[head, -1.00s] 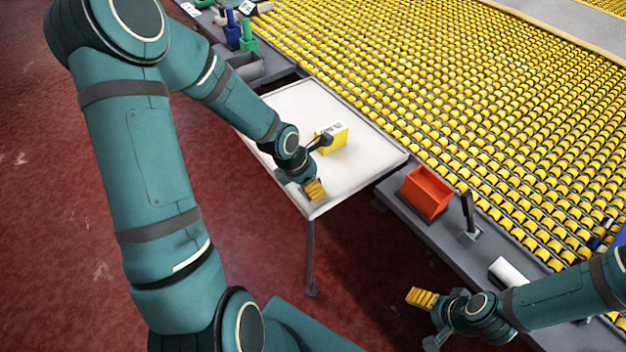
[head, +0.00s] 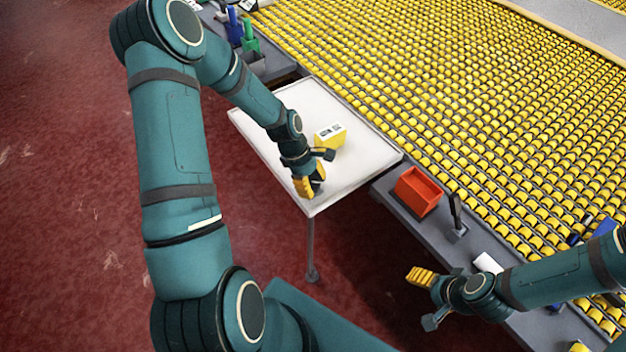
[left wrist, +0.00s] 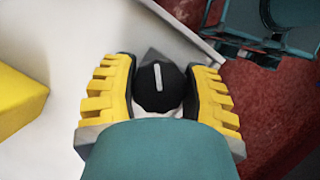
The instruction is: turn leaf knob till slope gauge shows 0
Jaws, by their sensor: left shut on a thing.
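The leaf knob (left wrist: 158,88) is black with a white pointer line. In the left wrist view it stands between the yellow fingers of my left gripper (left wrist: 160,90), which is shut on it. In the head view my left gripper (head: 309,187) is at the near corner of the white leaf (head: 262,130) and hides the knob. The slope gauge (head: 330,135) is a yellow box with a pale top face, standing on the leaf beyond the gripper. Its reading is too small to make out. My right gripper (head: 420,278) is at lower right, away from the leaf; its finger gap is unclear.
A roller table (head: 450,100) of yellow rollers runs along the leaf's far right side. A red bin (head: 418,192) and a black upright device (head: 456,215) stand on the grey edge ledge. Blue and green tools (head: 248,38) stand at top left. Red floor is clear at left.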

